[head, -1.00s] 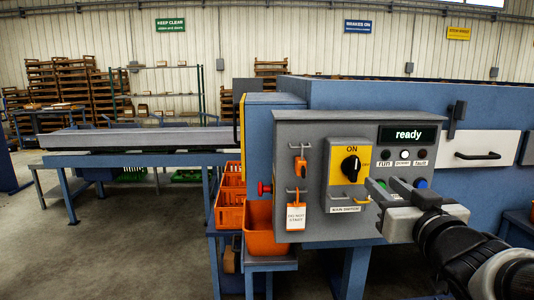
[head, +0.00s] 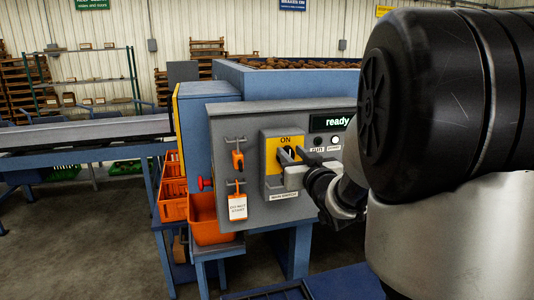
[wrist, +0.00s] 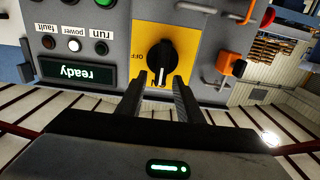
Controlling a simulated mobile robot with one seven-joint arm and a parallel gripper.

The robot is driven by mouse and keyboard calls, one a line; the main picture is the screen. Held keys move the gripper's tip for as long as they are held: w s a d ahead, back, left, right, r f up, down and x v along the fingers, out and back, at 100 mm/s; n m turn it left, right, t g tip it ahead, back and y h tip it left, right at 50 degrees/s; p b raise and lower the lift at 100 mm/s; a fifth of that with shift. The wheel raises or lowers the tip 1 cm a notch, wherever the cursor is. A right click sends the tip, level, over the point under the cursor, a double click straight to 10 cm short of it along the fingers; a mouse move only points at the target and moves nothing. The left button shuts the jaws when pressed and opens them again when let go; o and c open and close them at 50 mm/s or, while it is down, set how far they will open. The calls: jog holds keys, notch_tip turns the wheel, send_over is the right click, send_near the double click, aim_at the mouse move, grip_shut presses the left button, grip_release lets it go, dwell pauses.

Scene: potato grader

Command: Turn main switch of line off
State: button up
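The main switch is a black rotary knob (head: 286,157) on a yellow plate marked ON. In the wrist view, which is upside down, the knob (wrist: 161,57) has its white mark pointing down the picture, toward the ON side. OFF is printed to the knob's left there. My gripper (head: 293,158) is at the switch, partly covering it in the head view. In the wrist view my gripper (wrist: 160,80) is open, with one finger on either side of the knob's marked end. I cannot tell whether the fingers touch it.
The grey panel has a display (head: 332,122) reading "ready" and a lit white power lamp (wrist: 75,45). An orange padlock (head: 238,160) and a tag (head: 237,207) hang on hooks left of the switch. An orange bin (head: 208,222) stands below. My arm blocks the right side.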

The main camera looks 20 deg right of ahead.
aim_at(295, 156)
jog(key=shift+c, duration=0.5)
grip_shut()
jog(key=shift+d+m, duration=0.1)
jog(key=shift+m, duration=0.2)
jog(key=shift+d+f+m+p, duration=0.15)
jog(key=shift+d+f+m, duration=0.3)
jog(key=shift+m, duration=2.45)
jog(key=shift+d+f+m+p, duration=0.2)
jog(key=shift+d+f+m, duration=0.25)
jog(key=shift+m, duration=2.45)
jog(key=shift+d+f+m+p, duration=0.15)
jog(key=shift+d+f+m, duration=0.25)
jog(key=shift+m, duration=2.5)
jog(key=shift+a+f, duration=0.1)
